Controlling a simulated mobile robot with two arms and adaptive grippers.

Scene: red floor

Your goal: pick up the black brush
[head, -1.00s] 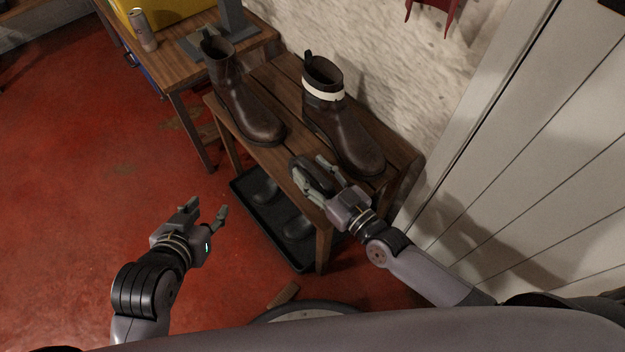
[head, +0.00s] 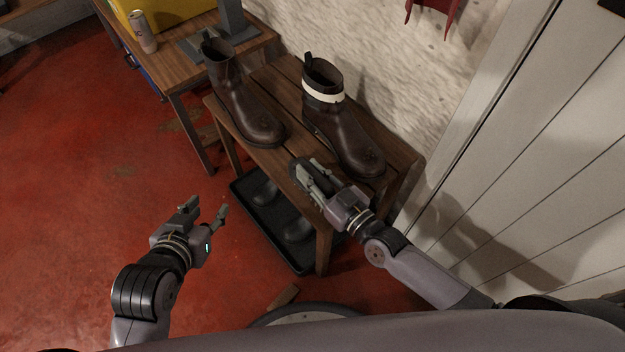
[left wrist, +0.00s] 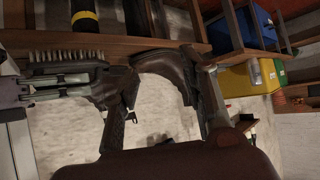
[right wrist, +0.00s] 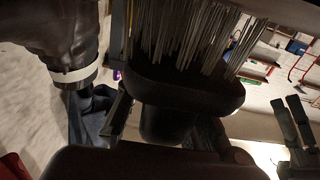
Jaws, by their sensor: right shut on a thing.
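The black brush (head: 327,186) is at the front edge of the wooden bench, partly hidden by my right gripper (head: 309,177). The right gripper's fingers are closed on the brush. In the right wrist view the brush's dark body (right wrist: 185,92) fills the middle, with pale bristles rising to the top edge. The left wrist view shows the bristles (left wrist: 66,56) beside the right gripper's fingers. I cannot tell whether the brush still touches the bench. My left gripper (head: 207,206) is open and empty over the red floor, left of the bench.
Two brown boots, one at the left (head: 243,105) and one with a white band (head: 343,130), stand on the bench (head: 273,75). A black tray (head: 300,264) with dark shoes is below. A wall and white panelled door lie right. Floor at left is clear.

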